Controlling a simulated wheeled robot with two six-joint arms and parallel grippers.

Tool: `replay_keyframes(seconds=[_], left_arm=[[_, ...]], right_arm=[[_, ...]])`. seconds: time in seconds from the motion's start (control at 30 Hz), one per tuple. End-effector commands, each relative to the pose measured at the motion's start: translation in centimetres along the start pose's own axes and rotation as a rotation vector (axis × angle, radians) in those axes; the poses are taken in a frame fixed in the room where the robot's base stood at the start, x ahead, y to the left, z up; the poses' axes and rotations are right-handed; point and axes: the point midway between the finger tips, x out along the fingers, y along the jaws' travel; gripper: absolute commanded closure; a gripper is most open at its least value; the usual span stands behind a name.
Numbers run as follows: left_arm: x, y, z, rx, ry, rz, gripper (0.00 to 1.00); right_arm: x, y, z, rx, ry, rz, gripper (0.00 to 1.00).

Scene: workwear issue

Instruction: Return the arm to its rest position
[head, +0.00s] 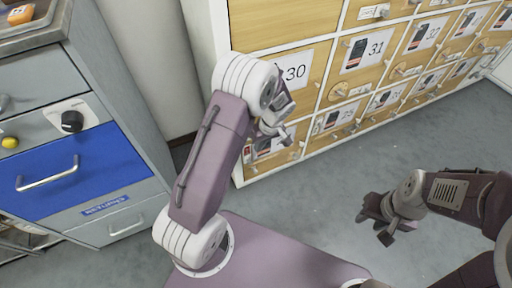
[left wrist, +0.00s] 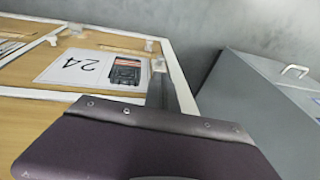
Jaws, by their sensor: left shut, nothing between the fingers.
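My left arm rises from my mauve base and bends in front of the drawer cabinet (head: 320,110). My left gripper (head: 280,128) is at the end of this arm, shut and empty, in front of the lower left drawers. My right gripper (head: 376,219) hangs over the open floor at the right. Its fingers are small and dark, and I cannot tell whether they are apart.
The cabinet has wooden drawers with numbered cards, such as the 31 card (head: 368,50). At the left stands a grey unit with a blue drawer (head: 78,172), a black knob (head: 72,121) and a yellow button (head: 10,142). Grey floor (head: 330,185) is clear between.

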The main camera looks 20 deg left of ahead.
Motion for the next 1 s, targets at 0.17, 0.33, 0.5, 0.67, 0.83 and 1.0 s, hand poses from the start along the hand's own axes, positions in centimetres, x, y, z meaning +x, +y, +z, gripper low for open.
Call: replay_keyframes(seconds=[0.17,0.33,0.5,0.67,0.83,1.0], left_arm=[[-2.0,0.0,-0.1,0.0,0.001,0.001,1.0],[-2.1,0.0,0.0,-0.001,0.0,0.001,1.0],[-2.1,0.0,0.0,-0.001,0.0,0.001,1.0],[-2.1,0.1,0.0,-0.001,0.0,0.001,1.0],[-3.5,0.0,-0.8,-0.013,0.011,0.017,1.0],[-11.6,-2.7,-2.3,-0.096,0.039,0.105,1.0]], right_arm=[[-1.2,0.0,-0.1,0.0,0.0,0.0,0.65],[-1.2,0.0,-0.1,0.0,0.0,0.0,0.65],[-1.2,0.0,-0.1,0.0,0.0,0.0,0.65],[-1.2,0.0,-0.1,0.0,0.0,0.0,0.65],[-1.9,0.0,-0.2,0.0,0.0,0.0,0.65],[-4.3,-0.1,-0.4,0.0,0.0,0.0,0.65]])
